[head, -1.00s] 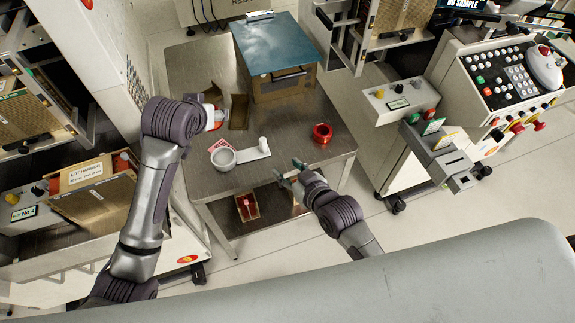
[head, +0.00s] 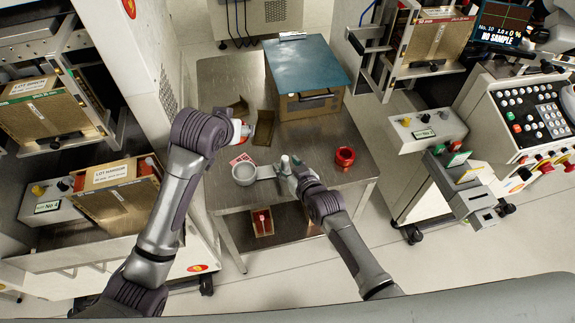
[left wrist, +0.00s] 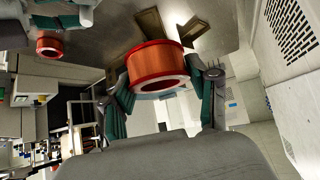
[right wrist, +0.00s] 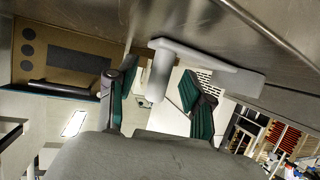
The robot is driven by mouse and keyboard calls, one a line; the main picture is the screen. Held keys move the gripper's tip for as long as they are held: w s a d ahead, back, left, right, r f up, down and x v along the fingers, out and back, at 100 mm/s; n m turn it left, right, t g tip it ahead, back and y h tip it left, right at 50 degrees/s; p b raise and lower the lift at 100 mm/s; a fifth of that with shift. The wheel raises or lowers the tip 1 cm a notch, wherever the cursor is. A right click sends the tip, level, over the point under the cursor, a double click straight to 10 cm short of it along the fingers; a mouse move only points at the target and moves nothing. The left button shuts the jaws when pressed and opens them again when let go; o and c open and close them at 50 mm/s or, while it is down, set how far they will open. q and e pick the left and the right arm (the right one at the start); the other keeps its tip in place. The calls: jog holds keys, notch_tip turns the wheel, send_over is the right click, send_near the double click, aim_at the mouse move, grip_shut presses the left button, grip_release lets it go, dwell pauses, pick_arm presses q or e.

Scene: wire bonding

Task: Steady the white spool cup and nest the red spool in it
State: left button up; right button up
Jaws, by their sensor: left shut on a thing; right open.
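The white spool cup (head: 244,175) stands on the steel table, with a flat handle running right to an upright post (head: 285,163). My right gripper (head: 294,169) is open at the post. In the right wrist view the post (right wrist: 160,76) stands between the open fingers (right wrist: 158,98), with no clear contact. My left gripper (head: 243,131) is shut on a red spool, left of and behind the cup. The left wrist view shows this spool (left wrist: 157,62), red-rimmed with a coppery body, between the fingers (left wrist: 160,92). In the head view the left wrist mostly hides it.
A second red spool (head: 345,156) stands on the table (head: 225,95) to the right. A blue-topped box (head: 305,68) and brown angled pieces (head: 264,127) are behind. The table's front edge is close to the cup.

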grip_shut()
pick_arm(q)
notch_tip(320, 180, down, 8)
jog(key=m+g+h, duration=0.2)
jog(key=m+h, duration=0.2)
jog(key=m, duration=0.2)
jog(key=shift+r, duration=0.1)
